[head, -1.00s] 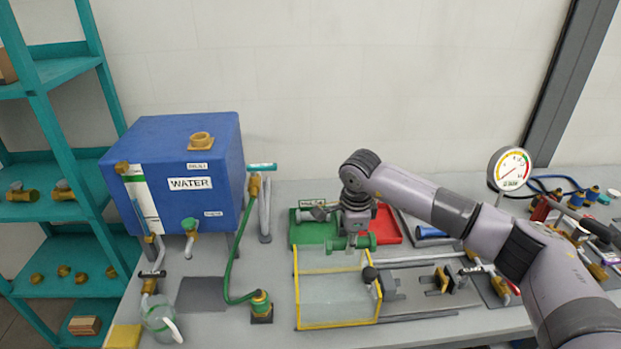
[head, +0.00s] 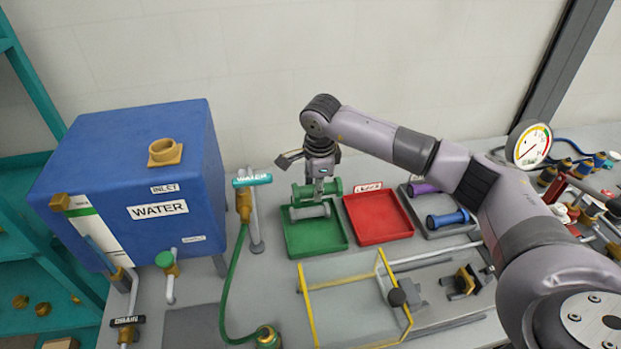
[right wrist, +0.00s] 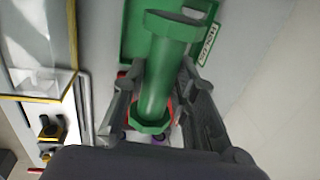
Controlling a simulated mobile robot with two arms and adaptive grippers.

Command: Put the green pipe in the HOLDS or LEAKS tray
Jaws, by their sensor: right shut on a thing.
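My right gripper (head: 319,182) is shut on the green pipe (head: 333,187), a flanged spool held roughly level over the green tray (head: 336,238). In the right wrist view the green pipe (right wrist: 157,80) lies between the two fingers of my right gripper (right wrist: 155,85). The green tray (right wrist: 129,45) shows behind it with a label that seems to read HOLDS. A grey pipe (head: 310,211) shows at the green tray, just below the green pipe. The red tray (head: 380,236) is empty, to the right; its label is too blurred to read. My left gripper is out of view.
A clear tank with a yellow frame (head: 345,284) stands in front of the trays. A grey tray (head: 436,231) at right holds a purple pipe (head: 423,188) and a blue pipe (head: 447,218). The blue water box (head: 130,180) and a green hose (head: 231,290) are at left.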

